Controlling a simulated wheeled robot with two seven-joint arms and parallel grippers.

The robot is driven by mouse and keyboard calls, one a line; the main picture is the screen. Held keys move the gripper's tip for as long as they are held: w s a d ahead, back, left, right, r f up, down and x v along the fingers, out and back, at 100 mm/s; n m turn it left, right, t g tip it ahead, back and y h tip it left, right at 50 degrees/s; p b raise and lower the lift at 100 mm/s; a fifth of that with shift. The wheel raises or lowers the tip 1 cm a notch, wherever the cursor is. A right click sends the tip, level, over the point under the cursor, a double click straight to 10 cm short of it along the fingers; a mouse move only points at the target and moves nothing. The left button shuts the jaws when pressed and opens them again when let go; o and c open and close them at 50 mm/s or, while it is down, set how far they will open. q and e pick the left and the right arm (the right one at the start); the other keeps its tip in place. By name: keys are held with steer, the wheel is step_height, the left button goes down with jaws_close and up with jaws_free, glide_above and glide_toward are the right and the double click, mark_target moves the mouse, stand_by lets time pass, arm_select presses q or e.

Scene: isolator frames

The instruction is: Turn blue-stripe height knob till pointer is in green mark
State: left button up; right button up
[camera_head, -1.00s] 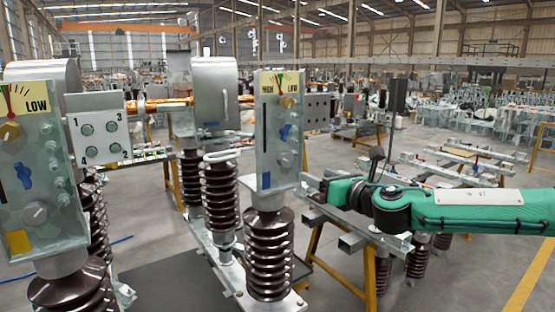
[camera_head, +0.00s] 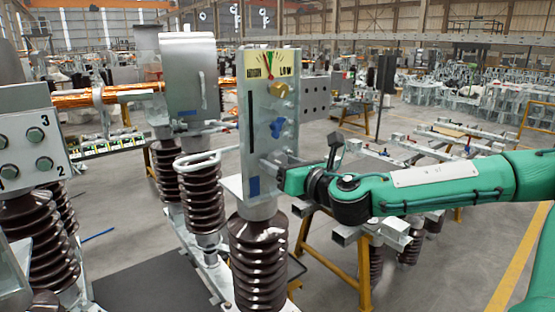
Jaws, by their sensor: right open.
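An upright grey panel (camera_head: 260,120) stands on a brown ribbed insulator in the middle. A dark blue patch (camera_head: 254,186) marks its lower front. At its top is a yellow HIGH–LOW gauge (camera_head: 285,59) with a thin pointer near the middle; its exact place against the green mark is too small to tell. Below are a yellow knob (camera_head: 279,89) and a blue knob (camera_head: 277,127). My right gripper (camera_head: 271,167) is open at the panel's lower front, below the blue knob, where it hides the grey knob; contact cannot be told. My left gripper is not in view.
A silver housing (camera_head: 191,75) and more brown insulators (camera_head: 204,190) stand behind the panel. A yellow trestle (camera_head: 335,262) with metal bars is under my right arm. Open floor lies at the right.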

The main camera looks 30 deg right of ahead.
steer(key=shift+s+a+r, duration=0.1)
steer(key=shift+s+r, duration=0.05)
steer(key=shift+s, duration=0.1)
steer(key=c, duration=1)
steer(key=shift+m+b, duration=6.5)
steer(key=shift+b, duration=0.35)
steer(key=o, duration=1)
steer(key=shift+w+a, duration=0.1)
steer(key=shift+w, duration=0.05)
